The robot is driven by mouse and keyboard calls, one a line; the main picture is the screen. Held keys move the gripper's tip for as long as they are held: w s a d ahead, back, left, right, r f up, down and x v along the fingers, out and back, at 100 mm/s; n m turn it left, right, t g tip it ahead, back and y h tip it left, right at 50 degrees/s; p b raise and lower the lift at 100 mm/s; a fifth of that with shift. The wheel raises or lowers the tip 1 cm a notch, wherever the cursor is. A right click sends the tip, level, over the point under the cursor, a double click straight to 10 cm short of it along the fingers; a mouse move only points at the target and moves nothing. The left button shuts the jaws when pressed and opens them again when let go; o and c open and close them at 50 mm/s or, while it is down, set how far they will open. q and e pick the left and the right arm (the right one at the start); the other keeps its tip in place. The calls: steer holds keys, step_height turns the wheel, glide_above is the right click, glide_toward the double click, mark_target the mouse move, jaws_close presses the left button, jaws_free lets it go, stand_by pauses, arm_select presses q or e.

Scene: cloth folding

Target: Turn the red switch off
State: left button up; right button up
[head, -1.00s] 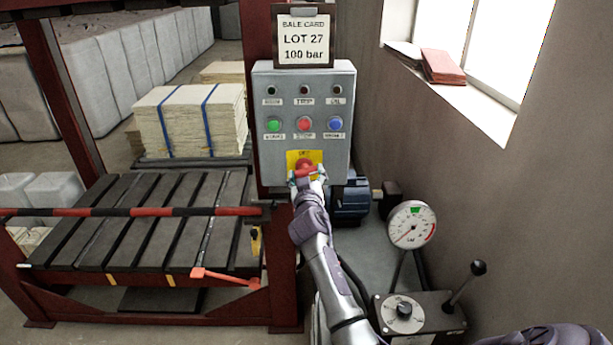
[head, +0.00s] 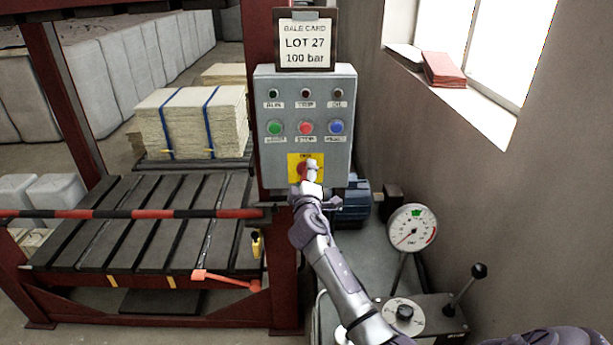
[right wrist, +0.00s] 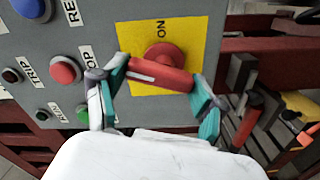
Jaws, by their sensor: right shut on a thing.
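The red switch (head: 300,170) is a rotary handle on a yellow plate (head: 292,160) low on the grey control box. In the right wrist view, the red handle (right wrist: 160,76) lies between the teal finger pads of my right gripper (right wrist: 161,82), which is shut on it. The handle runs roughly along the box's height, and the word ON shows on the plate beside it. In the head view my right gripper (head: 311,175) covers part of the switch and plate. Any other label on the plate is too small or hidden to read. My left gripper is not in view.
The control box (head: 343,110) also carries lamps and green, red and blue push buttons above the switch. A blue motor (head: 352,202), a pressure gauge (head: 411,227) and a lever (head: 467,288) stand to the right. A slatted press bed (head: 130,225) is at left.

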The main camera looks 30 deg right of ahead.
steer(key=shift+a+n+p, duration=0.1)
steer(key=shift+n+p, duration=0.35)
steer(key=shift+n, duration=1.55)
steer(key=shift+f, duration=0.1)
steer(key=o, duration=1.1)
steer(key=shift+o, duration=0.2)
steer(key=v, duration=1.2)
steer(key=shift+w, duration=0.1)
